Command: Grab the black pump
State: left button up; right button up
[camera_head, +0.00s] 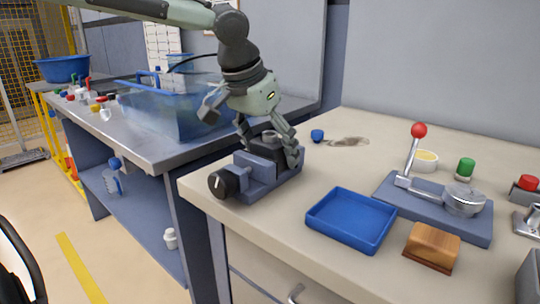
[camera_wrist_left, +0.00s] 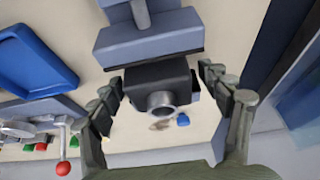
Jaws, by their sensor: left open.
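The black pump (camera_wrist_left: 148,75) is a dark block with a round grey metal port on its near face in the left wrist view. It sits at a blue-grey vise-like fixture (camera_head: 250,170) with a black knob, near the left corner of the worktop. In the head view my fingers and wrist largely hide the pump. My left gripper (camera_head: 268,143) points down over it and is open. In the left wrist view its fingers (camera_wrist_left: 160,84) stand on either side of the pump. Whether they touch it I cannot tell. My right gripper is not in view.
A blue tray (camera_head: 350,219) and a wooden block (camera_head: 432,247) lie right of the fixture. A lever press (camera_head: 440,206) with a red ball stands farther right. A blue cap (camera_head: 317,135) lies behind. A clear blue bin (camera_head: 180,108) stands on the left bench.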

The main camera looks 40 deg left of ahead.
pick_arm(q)
jog(key=shift+c, duration=0.4)
jog(key=c, duration=1.2)
jog(key=shift+r, duration=0.1)
jog(key=shift+c, duration=0.7)
